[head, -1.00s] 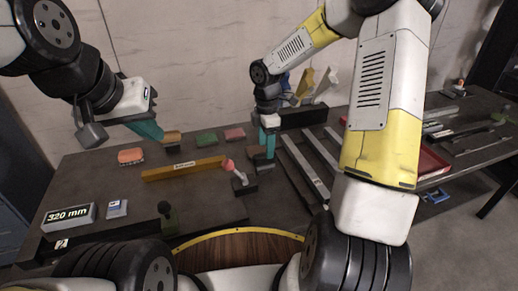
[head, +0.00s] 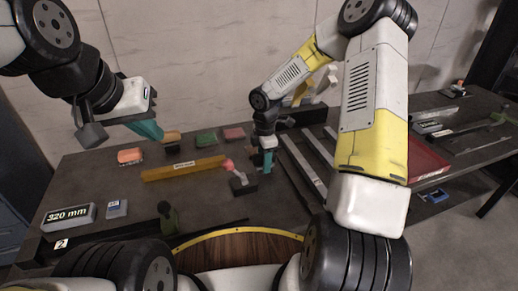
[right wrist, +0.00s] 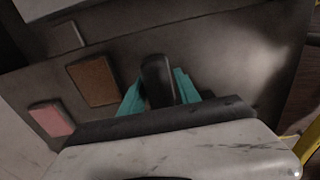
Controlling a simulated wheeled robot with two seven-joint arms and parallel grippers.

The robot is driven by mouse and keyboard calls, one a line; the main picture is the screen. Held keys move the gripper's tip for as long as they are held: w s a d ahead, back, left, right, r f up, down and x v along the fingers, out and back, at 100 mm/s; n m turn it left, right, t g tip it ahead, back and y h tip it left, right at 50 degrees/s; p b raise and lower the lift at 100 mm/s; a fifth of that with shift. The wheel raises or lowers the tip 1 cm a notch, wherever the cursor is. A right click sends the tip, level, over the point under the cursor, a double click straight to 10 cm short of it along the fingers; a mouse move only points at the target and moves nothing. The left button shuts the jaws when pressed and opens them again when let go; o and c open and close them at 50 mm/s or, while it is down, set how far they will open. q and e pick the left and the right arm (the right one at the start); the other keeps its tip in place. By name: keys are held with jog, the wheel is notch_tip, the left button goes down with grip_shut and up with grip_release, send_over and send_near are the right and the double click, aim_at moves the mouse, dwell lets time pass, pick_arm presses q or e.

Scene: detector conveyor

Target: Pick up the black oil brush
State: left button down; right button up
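The black oil brush (right wrist: 158,80) appears as a dark rounded piece between the teal fingers of my right gripper (right wrist: 158,92) in the right wrist view. The fingers flank it closely, one on each side; I cannot tell whether they press on it. In the head view, my right gripper (head: 268,162) points down at the table, and the brush is mostly hidden there. My left gripper (head: 148,130) is raised at the left, beside a tan piece (head: 172,136); I cannot tell whether it touches that piece.
Orange (head: 130,155), green (head: 207,136) and pink (head: 234,133) blocks lie on the table. A long yellow bar (head: 185,168) and a dark stand with a pink knob (head: 242,184) are close to the right gripper. Metal rails (head: 305,160) lie to its right.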

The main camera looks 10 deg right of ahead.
aim_at(261, 154)
grip_shut()
jog(key=shift+r, duration=0.5)
notch_tip(261, 154, up, 2)
jog(key=shift+r, duration=0.15)
jog(key=shift+s+a+r, duration=0.1)
jog(key=shift+a+r, duration=0.1)
jog(key=shift+a, duration=0.4)
jog(key=a, duration=0.5)
jog(key=a+r, duration=0.1)
jog(key=a, duration=0.3)
jog(key=s+a, duration=0.1)
jog(key=a, duration=0.4)
jog(key=shift+s+a+r, duration=0.1)
jog(key=shift+a+r, duration=0.05)
jog(key=shift+a, duration=0.2)
